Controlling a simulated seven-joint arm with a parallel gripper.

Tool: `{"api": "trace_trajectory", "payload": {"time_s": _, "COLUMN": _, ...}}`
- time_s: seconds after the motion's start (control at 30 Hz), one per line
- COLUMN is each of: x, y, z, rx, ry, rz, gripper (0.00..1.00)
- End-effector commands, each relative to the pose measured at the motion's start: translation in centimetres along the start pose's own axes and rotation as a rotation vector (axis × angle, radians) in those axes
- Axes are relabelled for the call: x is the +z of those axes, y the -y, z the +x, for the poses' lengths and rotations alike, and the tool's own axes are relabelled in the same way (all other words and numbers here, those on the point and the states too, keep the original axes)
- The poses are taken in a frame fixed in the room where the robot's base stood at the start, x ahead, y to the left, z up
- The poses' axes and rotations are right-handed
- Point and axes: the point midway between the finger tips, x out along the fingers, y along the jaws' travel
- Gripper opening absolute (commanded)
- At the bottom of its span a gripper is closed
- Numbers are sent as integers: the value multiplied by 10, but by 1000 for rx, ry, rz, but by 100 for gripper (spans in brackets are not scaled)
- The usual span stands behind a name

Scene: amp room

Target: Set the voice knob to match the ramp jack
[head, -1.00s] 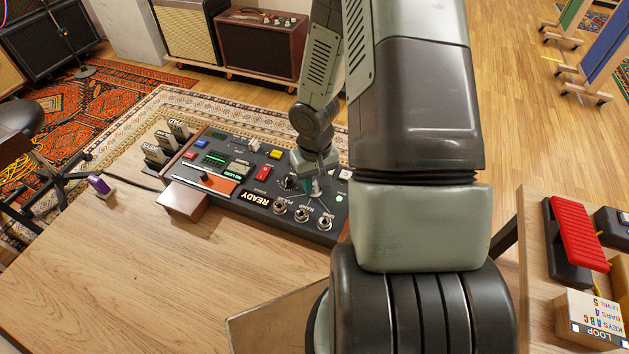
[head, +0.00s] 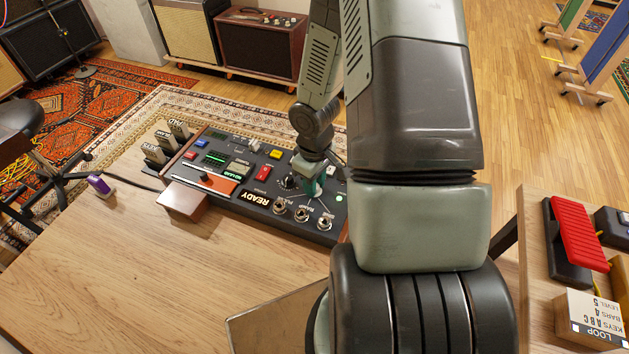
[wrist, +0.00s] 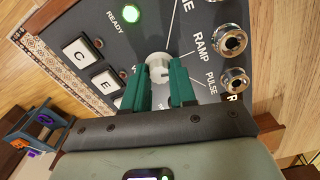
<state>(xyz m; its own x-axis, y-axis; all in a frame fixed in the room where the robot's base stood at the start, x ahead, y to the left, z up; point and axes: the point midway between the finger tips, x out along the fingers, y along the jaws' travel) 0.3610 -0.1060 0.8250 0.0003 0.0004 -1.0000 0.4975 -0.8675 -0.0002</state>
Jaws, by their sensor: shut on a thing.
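My gripper (wrist: 170,90) is shut on the pale voice knob (wrist: 158,62) in the wrist view, with a green finger on each side of it. The fingers cover much of the knob and the markings around it. The ramp jack (wrist: 229,41) is a silver socket labelled RAMP, to the right of the knob. In the head view my gripper (head: 312,183) is over the dark control panel (head: 237,205), and the ramp jack (head: 301,214) is below it. The knob's exact pointer direction cannot be told.
The pulse jack (wrist: 236,80) sits below the ramp jack in the wrist view, and white C and E keys (wrist: 82,56) lie left of the knob. A green READY light (wrist: 130,13) is lit. Bare table (head: 130,250) lies in front of the panel.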

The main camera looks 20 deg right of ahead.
Motion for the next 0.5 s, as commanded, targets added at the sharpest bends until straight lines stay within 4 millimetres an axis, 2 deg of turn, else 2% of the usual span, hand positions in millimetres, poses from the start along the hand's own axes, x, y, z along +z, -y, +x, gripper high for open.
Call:
{"api": "trace_trajectory", "payload": {"time_s": 0.2, "x": 1, "y": 0, "z": 0, "rx": 0, "ry": 2, "rz": -142, "gripper": 0}}
{"api": "trace_trajectory", "payload": {"time_s": 0.5, "x": 1, "y": 0, "z": 0, "rx": 0, "ry": 2, "rz": -247, "gripper": 0}}
